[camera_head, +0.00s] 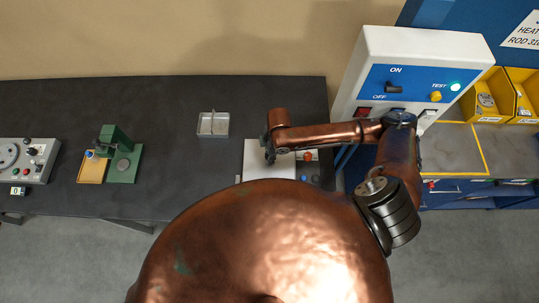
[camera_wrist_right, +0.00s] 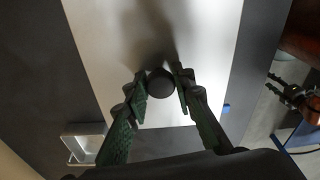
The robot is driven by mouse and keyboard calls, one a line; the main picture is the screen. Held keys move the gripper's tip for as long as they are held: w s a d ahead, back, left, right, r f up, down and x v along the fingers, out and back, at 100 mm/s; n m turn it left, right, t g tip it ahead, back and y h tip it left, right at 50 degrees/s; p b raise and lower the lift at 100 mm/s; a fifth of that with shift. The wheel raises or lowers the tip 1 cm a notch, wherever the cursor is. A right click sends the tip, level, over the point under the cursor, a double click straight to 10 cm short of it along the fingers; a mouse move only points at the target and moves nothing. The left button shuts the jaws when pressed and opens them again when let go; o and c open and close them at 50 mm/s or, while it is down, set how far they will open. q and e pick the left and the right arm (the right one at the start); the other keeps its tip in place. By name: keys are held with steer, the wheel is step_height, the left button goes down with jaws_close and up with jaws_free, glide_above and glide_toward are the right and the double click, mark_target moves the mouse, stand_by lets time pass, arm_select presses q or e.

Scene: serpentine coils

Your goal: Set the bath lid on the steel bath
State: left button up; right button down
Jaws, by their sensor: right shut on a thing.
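The bath lid (camera_wrist_right: 180,35) shows as a broad pale metal plate with a round black knob (camera_wrist_right: 160,83) in the right wrist view. In the head view it is the pale plate (camera_head: 256,164) below my right gripper (camera_head: 268,155). My right gripper (camera_wrist_right: 160,88) is shut on the knob, one green finger on each side. The steel bath cannot be told apart from the plate; any part under it is hidden. Whether the lid rests on something or hangs just above it, I cannot tell. My left gripper is out of view.
A small open metal tray (camera_head: 213,133) stands on the dark bench (camera_head: 180,100) left of the plate. A green fixture (camera_head: 125,162) and a grey control unit (camera_head: 40,165) are farther left. A switch box (camera_head: 375,85) and yellow bins (camera_head: 487,100) stand right. Small coloured items lie beside the plate.

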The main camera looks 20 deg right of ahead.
steer(key=shift+f, duration=0.25)
steer(key=c, duration=1.7)
jaws_free()
steer(key=shift+o, duration=0.2)
steer(key=shift+r, duration=0.15)
steer(key=shift+r, duration=0.25)
steer(key=r+p, duration=0.4)
steer(key=r, duration=0.1)
steer(key=d+r+p, duration=0.1)
steer(key=r+p, duration=0.1)
steer(key=shift+s+r, duration=0.1)
steer(key=shift+r, duration=0.35)
steer(key=shift+f, duration=0.1)
